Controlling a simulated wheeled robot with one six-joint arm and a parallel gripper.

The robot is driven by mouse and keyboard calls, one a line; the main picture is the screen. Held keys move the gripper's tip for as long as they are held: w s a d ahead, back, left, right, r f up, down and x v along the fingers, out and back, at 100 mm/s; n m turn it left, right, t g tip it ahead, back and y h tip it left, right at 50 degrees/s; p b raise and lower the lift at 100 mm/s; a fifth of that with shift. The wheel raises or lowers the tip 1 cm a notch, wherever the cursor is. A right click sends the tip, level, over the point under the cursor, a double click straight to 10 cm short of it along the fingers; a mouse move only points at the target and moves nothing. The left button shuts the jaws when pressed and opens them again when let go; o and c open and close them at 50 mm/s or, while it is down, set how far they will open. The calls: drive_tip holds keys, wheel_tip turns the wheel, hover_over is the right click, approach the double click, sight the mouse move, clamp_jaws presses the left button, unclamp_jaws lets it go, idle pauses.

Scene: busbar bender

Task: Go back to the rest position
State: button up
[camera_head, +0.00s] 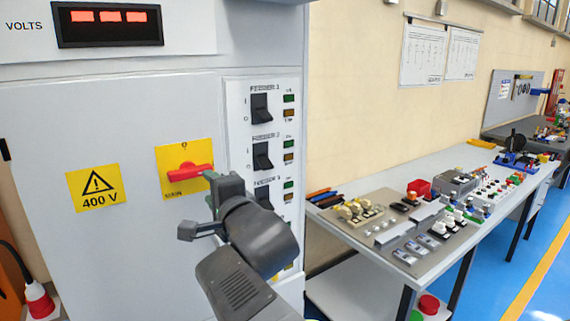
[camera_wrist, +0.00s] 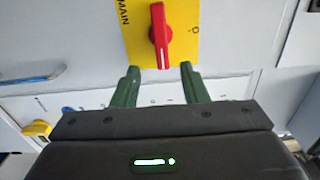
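My gripper (camera_wrist: 160,68) is open in the wrist view, with its two green fingers apart and nothing held between them. The red rotary handle (camera_wrist: 158,35) on its yellow plate (camera_wrist: 188,12) shows just beyond the fingertips, roughly centred between them. I cannot tell if the fingers touch it. In the head view my gripper (camera_head: 213,192) is close in front of the grey cabinet, just right of and below the red handle (camera_head: 189,172). The handle lies roughly horizontal there, on the yellow plate marked MAIN.
The cabinet (camera_head: 105,250) has a 400 V warning label (camera_head: 95,187), black feeder switches (camera_head: 260,108) and a lit red display (camera_head: 108,17). To the right, a workbench (camera_head: 365,190) carries several components. Blue floor (camera_head: 545,215) is clear beside the bench.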

sight(196, 171)
drive_tip(key=x, duration=0.9)
drive_tip(key=shift+a+r+p, duration=0.1)
drive_tip(key=shift+a+p, duration=0.05)
drive_tip(key=shift+p, duration=0.25)
drive_tip(key=shift+w+n, duration=0.1)
drive_tip(key=shift+n, duration=0.3)
drive_tip(key=shift+r+n, duration=0.1)
drive_tip(key=shift+n, duration=0.7)
drive_tip(key=shift+r+n+b, duration=0.15)
drive_tip(key=shift+n+b, duration=0.15)
drive_tip(key=shift+n, duration=1.7)
